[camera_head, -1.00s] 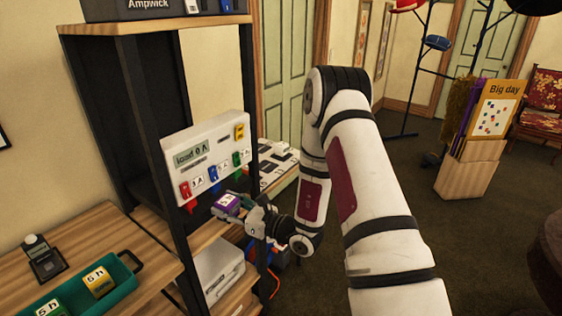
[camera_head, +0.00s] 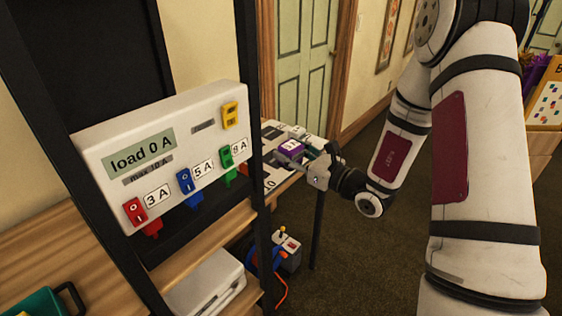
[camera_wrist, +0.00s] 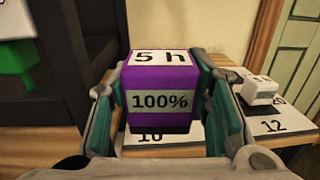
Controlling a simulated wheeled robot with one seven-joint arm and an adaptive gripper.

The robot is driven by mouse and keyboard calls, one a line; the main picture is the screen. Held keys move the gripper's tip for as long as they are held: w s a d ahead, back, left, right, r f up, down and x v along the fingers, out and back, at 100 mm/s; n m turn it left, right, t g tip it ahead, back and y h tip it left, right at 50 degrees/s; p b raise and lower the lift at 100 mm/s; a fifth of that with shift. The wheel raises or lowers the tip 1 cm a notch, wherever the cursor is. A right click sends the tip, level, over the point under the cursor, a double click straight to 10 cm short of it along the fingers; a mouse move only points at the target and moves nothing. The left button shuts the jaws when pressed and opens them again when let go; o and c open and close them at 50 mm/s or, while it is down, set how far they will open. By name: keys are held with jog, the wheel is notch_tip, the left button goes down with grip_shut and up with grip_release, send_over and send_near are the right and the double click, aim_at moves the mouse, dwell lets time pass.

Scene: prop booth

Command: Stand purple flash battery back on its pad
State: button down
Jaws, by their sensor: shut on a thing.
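The purple flash battery (camera_head: 291,149) is upright in my gripper (camera_head: 302,156), over the small side table behind the shelf. In the wrist view the battery (camera_wrist: 158,85) shows "5 h" on its pale top and "100%" on its front. My gripper (camera_wrist: 165,100) is shut on it, with a green-padded finger at each side. Another pad, marked "12" (camera_wrist: 272,125), lies to the right.
A small white block (camera_wrist: 260,93) stands on the table to the right of the battery. The black shelf post (camera_head: 250,120) and the load panel (camera_head: 165,150), with coloured switches, are left of my gripper. A green door (camera_head: 303,75) is behind the table.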

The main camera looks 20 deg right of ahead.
jog(key=w+f+b, duration=0.1)
jog(key=b, duration=0.1)
jog(key=shift+w+b, duration=0.25)
jog(key=shift+b, duration=0.15)
jog(key=f+b, duration=0.1)
jog(key=b, duration=0.3)
jog(key=shift+w+y, duration=0.3)
jog(key=shift+w, duration=0.05)
jog(key=b, duration=0.2)
jog(key=f+b, duration=0.1)
jog(key=b, duration=0.1)
jog(key=shift+a+n+b, duration=0.3)
jog(key=shift+b, duration=0.05)
jog(key=b, duration=0.1)
jog(key=f+b, duration=0.1)
jog(key=shift+s+a+g+b, duration=0.15)
jog(key=shift+s+g+b, duration=0.1)
jog(key=shift+g+b, duration=0.15)
jog(key=w, duration=0.5)
jog(key=w+f+b, duration=0.1)
jog(key=w, duration=0.4)
jog(key=w+d+b, duration=0.1)
jog(key=w, duration=0.4)
jog(key=shift+w+d+f, duration=0.1)
jog(key=shift+w+f, duration=0.1)
jog(key=shift+w, duration=0.2)
jog(key=shift+f+b, duration=0.65)
jog(key=shift+f, duration=1.05)
jog(key=shift+f, duration=0.1)
jog(key=shift+f+b, duration=0.45)
